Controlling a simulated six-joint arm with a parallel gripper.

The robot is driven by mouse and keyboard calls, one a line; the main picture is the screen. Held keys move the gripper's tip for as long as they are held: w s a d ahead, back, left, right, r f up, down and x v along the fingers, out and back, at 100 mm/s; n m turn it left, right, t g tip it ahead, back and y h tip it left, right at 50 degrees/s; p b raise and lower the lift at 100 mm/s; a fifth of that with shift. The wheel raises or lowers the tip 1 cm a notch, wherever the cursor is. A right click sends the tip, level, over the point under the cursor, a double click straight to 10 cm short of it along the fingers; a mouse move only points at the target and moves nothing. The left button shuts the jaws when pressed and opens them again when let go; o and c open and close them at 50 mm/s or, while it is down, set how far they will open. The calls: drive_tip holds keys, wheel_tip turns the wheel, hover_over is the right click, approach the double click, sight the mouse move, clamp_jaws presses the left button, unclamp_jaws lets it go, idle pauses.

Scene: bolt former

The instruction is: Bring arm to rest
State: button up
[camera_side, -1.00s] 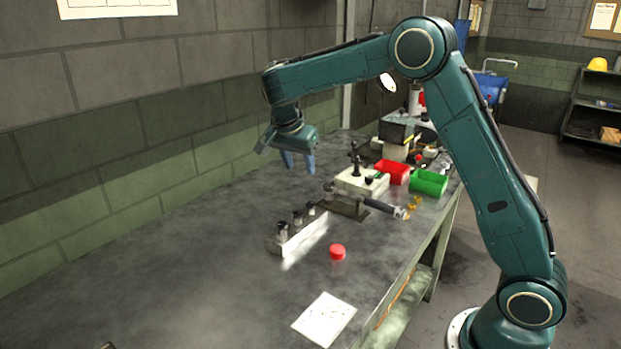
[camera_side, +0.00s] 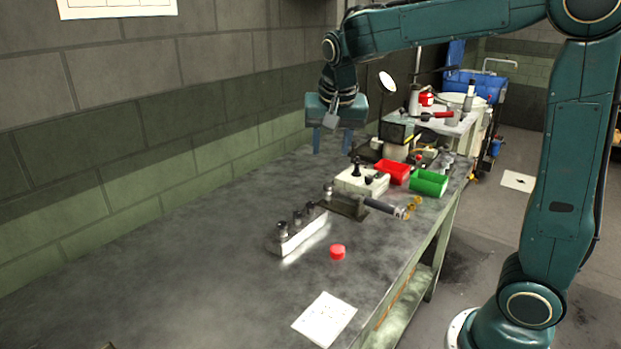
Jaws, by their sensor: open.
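My gripper (camera_side: 332,146) hangs above the far part of the workbench, fingers pointing down. Its two blue fingers stand apart with nothing between them. It is clear of the objects on the bench. Below and to its right in the picture is the bolt former (camera_side: 345,207), a dark base with a long grey handle (camera_side: 385,207). A light block (camera_side: 298,236) with several dark cylindrical pieces standing in it sits nearer the camera.
A red bin (camera_side: 392,172) and a green bin (camera_side: 429,182) stand by a pale box (camera_side: 360,182). Brass pieces (camera_side: 413,206) lie near the handle's end. A red cap (camera_side: 337,252) and a paper sheet (camera_side: 324,319) lie on the workbench (camera_side: 190,270). Its left half is mostly bare.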

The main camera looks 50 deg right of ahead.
drive_tip(key=s+a+f+n+t+y, duration=0.1)
drive_tip(key=s+a+n, duration=0.2)
drive_tip(key=s, duration=0.8)
drive_tip(key=s+a+n+t+y, duration=0.1)
drive_tip(key=s+a+n+y, duration=0.1)
drive_tip(key=s+a+n, duration=0.2)
drive_tip(key=s+n, duration=0.3)
drive_tip(key=s, duration=0.4)
drive_tip(key=shift+a+f+t, duration=0.15)
drive_tip(key=shift+f+t, duration=0.15)
drive_tip(key=shift+f, duration=0.1)
